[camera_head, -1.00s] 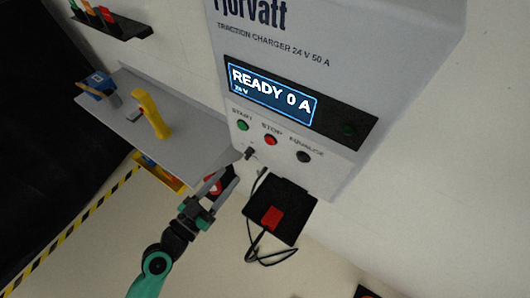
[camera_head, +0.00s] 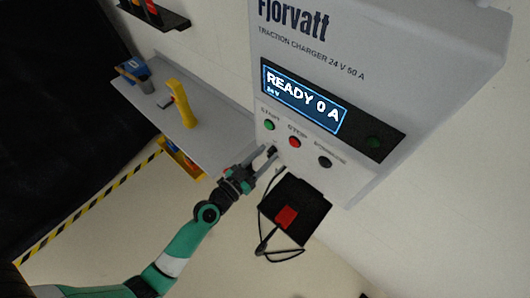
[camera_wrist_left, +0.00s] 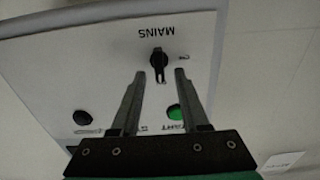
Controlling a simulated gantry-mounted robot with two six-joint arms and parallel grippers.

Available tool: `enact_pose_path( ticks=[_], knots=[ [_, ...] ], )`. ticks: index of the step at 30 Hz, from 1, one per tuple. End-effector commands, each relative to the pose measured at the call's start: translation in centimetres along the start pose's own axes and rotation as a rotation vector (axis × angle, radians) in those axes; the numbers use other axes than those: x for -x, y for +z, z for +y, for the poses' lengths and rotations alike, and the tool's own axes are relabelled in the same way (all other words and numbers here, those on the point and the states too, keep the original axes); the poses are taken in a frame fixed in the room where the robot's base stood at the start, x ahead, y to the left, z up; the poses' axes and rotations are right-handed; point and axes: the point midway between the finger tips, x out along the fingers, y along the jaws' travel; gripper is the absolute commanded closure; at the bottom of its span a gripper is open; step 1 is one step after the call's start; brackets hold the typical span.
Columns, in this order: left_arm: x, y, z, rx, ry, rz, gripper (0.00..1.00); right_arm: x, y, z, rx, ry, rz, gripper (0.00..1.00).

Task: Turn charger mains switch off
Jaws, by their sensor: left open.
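The charger (camera_head: 390,85) is a grey wall box whose lit display (camera_head: 303,98) reads READY 0 A. The mains switch (camera_wrist_left: 158,60) is a small black rotary knob beneath an upside-down MAINS label in the left wrist view. Its handle lies roughly along the fingers' direction; a small mark beside it is too blurred to read surely. My left gripper (camera_head: 271,156) is open at the charger's lower left. In the left wrist view its fingertips (camera_wrist_left: 159,74) lie either side of the knob's line; I cannot tell whether they touch it. My right gripper is out of view.
A black plate with a red connector (camera_head: 286,217) and looped cable hangs below. A grey shelf with a yellow tool (camera_head: 181,103) stands left.

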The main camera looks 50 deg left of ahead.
Motion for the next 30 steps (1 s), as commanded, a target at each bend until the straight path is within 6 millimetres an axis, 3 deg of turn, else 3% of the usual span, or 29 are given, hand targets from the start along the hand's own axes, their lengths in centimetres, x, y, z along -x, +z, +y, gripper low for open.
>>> enact_pose_path(
  ticks=[8,16,30],
  knots=[
    [-0.37,0.03,0.0,0.0,0.0,0.0,0.55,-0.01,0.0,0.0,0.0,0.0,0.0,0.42],
    [-0.35,0.03,0.0,0.0,0.0,0.0,1.0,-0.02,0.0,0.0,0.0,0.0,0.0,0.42],
    [-0.34,0.03,-0.02,0.018,0.0,0.0,1.0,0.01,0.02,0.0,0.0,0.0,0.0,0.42]
  ],
)
